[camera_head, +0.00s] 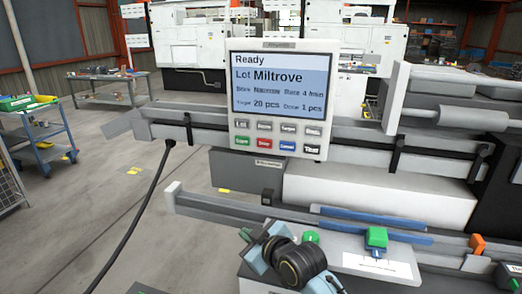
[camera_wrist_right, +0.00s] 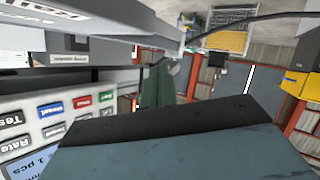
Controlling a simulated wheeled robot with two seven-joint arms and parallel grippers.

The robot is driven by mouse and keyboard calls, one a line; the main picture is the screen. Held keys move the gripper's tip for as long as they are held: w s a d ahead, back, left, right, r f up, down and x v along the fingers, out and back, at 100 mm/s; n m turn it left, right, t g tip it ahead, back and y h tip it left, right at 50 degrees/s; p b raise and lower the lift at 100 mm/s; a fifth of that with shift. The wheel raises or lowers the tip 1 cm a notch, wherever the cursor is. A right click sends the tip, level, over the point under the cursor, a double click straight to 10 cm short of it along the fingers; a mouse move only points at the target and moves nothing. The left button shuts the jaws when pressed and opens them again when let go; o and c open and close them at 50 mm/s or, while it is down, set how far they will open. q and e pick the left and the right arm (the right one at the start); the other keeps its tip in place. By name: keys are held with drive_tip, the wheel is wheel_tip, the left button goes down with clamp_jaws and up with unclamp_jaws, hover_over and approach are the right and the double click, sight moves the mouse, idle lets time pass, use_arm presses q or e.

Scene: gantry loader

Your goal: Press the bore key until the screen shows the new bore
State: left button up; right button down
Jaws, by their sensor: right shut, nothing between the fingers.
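The control panel (camera_head: 279,99) stands upright in the middle of the head view. Its screen (camera_head: 282,84) reads Ready, Lot Miltrove, a setting that looks like Narrow, a rate of 4/min, target 20 pcs and 1 pcs done. The key in the upper row that looks like the bore key (camera_head: 264,126) is grey, its label blurred. My right gripper (camera_head: 246,237) is shut and empty, below the panel and apart from the keys. In the right wrist view its fingers (camera_wrist_right: 170,122) fill the bottom, with the panel (camera_wrist_right: 32,108) turned over at left. My left gripper is out of view.
Green (camera_head: 242,142), red (camera_head: 264,143) and blue (camera_head: 287,145) keys and a dark test key sit in the lower row. A rail with a green block (camera_head: 377,237) runs below the panel. A black cable (camera_head: 134,222) hangs left. Open floor lies left.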

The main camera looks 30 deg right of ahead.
sight(258, 123)
drive_tip(key=w+d+r+t+h, duration=0.1)
drive_tip(key=w+d+r+t, duration=0.2)
drive_tip(key=r, duration=0.5)
drive_tip(key=w+d+r+t+h, duration=0.2)
drive_tip(key=w+d+r+t, duration=0.2)
drive_tip(key=w+r, duration=0.3)
wheel_tip(258, 123, up, 3)
drive_tip(key=shift+w+d+f+m, duration=0.25)
drive_tip(key=shift+d+m, duration=0.15)
drive_tip(key=shift+d, duration=0.4)
drive_tip(key=shift+d, duration=0.1)
drive_tip(key=shift+w+d+b, duration=1.45)
drive_tip(key=shift+d, duration=0.2)
drive_tip(key=shift+w+d+b, duration=1.4)
drive_tip(key=shift+d, duration=0.2)
drive_tip(key=shift+w+d, duration=0.3)
drive_tip(key=shift+d, duration=0.05)
